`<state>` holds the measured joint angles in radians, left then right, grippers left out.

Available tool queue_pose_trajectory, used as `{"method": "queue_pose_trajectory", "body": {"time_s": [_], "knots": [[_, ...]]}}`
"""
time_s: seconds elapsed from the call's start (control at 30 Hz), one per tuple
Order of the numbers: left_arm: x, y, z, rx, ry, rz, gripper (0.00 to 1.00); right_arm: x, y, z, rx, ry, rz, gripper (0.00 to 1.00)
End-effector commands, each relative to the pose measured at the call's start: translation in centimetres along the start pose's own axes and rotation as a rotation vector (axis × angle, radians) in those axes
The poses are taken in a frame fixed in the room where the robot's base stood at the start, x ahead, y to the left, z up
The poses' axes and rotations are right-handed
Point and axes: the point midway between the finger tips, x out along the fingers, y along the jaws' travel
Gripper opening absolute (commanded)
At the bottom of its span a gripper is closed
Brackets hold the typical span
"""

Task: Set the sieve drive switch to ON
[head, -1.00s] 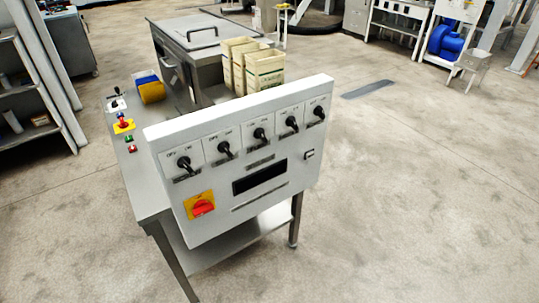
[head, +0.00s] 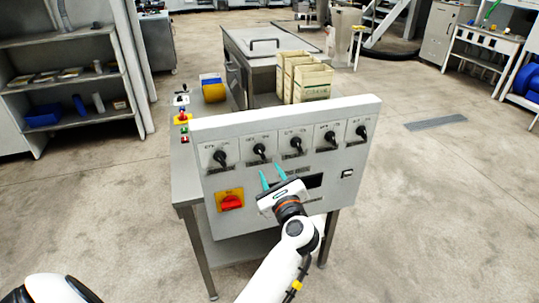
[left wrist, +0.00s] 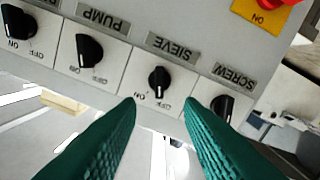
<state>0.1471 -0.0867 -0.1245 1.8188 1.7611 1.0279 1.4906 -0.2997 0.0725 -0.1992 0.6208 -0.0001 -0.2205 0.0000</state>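The sieve drive switch (head: 259,151) is a black rotary knob, second from left in the panel's top row. In the left wrist view the knob (left wrist: 159,80) sits beside its SIEVE label, which appears upside down, with ON and OFF marks below it. I cannot tell for sure which mark it points at. My left gripper (head: 272,178) is open and empty, just below and in front of this knob in the head view. Its teal fingertips (left wrist: 158,103) are apart, on either side of the knob's line, with no visible contact. My right gripper is not in view.
The SCREW knob (left wrist: 223,107) and PUMP knob (left wrist: 89,51) flank the sieve knob closely. A red rotary switch on a yellow plate (head: 230,201) is at the panel's lower left. Paper bags (head: 311,83) stand behind the panel. Open floor lies to the right.

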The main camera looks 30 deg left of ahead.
Motion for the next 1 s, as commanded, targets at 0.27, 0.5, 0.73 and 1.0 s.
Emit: {"method": "queue_pose_trajectory", "body": {"time_s": [0.27, 0.5, 0.73, 1.0], "knots": [[5.7, 0.1, -0.3, 0.005, 0.003, 0.002, 0.34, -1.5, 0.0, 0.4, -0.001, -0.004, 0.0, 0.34], [8.2, 0.1, -0.1, 0.006, 0.001, 0.002, 0.34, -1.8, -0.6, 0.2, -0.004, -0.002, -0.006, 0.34], [8.6, 0.1, 0.0, 0.005, 0.001, 0.002, 0.34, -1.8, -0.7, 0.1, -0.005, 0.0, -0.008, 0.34], [8.6, 0.1, 0.0, 0.005, 0.001, 0.002, 0.09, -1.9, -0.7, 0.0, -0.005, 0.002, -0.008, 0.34]]}}
